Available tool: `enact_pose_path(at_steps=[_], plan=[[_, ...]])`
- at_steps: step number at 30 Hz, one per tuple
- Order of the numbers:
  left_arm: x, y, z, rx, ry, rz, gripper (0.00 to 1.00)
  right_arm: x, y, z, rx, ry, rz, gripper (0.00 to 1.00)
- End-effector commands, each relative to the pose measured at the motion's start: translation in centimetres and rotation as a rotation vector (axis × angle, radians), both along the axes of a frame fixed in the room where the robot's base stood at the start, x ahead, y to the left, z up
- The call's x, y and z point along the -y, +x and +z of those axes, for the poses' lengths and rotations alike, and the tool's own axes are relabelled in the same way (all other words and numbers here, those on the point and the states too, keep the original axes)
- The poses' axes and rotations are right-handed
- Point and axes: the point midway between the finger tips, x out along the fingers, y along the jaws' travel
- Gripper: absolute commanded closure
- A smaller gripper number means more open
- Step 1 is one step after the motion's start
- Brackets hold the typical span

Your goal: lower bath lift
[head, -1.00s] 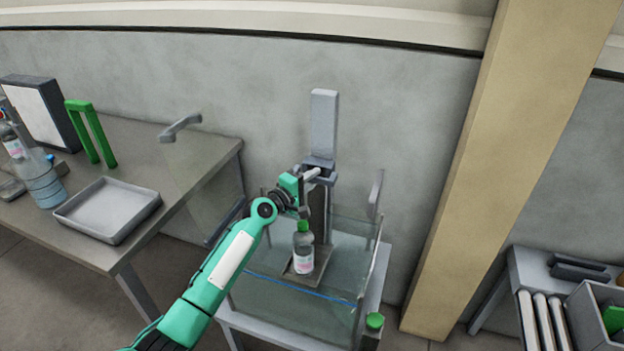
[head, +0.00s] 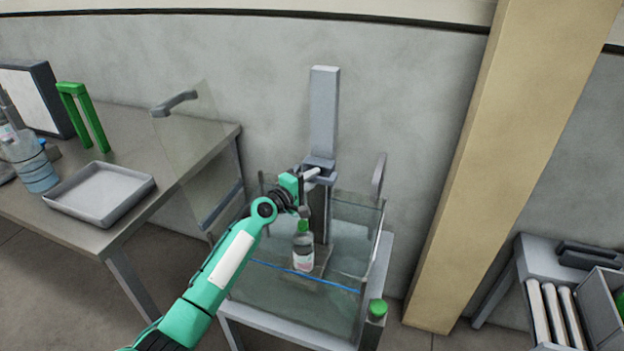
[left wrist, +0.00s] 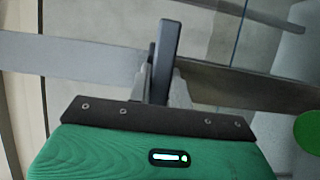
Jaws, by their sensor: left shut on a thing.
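The bath (head: 362,285) is a clear glass tank on a low stand. Its lift has a tall grey column (head: 324,115) at the back and a flat platform (head: 322,262) inside the tank. A bottle (head: 303,255) with a green cap stands upright on the platform, with the blue waterline across its lower part. My left gripper (head: 304,190) is at the lift carriage, above the bottle, shut on the lift handle (head: 313,174). In the left wrist view a dark upright bar (left wrist: 165,55) shows at the fingers (left wrist: 160,88). My right gripper is out of view.
A glass panel with a grey handle (head: 174,103) stands left of the bath. The left table holds a grey tray (head: 100,194), a green frame (head: 84,115) and bottles. A beige pillar (head: 490,170) rises at right.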

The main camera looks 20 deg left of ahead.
Motion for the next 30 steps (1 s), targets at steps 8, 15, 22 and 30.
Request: enact_pose_path(at_steps=[8, 15, 22, 30], plan=[[0.0, 0.0, -0.2, -0.002, 0.000, 0.000, 1.00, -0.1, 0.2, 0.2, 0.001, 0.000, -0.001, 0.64], [0.0, 0.0, -0.1, -0.001, 0.000, 0.000, 0.62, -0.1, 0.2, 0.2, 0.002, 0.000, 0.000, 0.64], [0.0, 0.0, -0.1, 0.000, 0.000, 0.000, 0.58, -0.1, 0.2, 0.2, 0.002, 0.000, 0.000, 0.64], [-0.6, -1.4, -0.2, 0.000, 0.001, 0.000, 0.58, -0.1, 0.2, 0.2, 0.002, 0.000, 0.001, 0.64]])
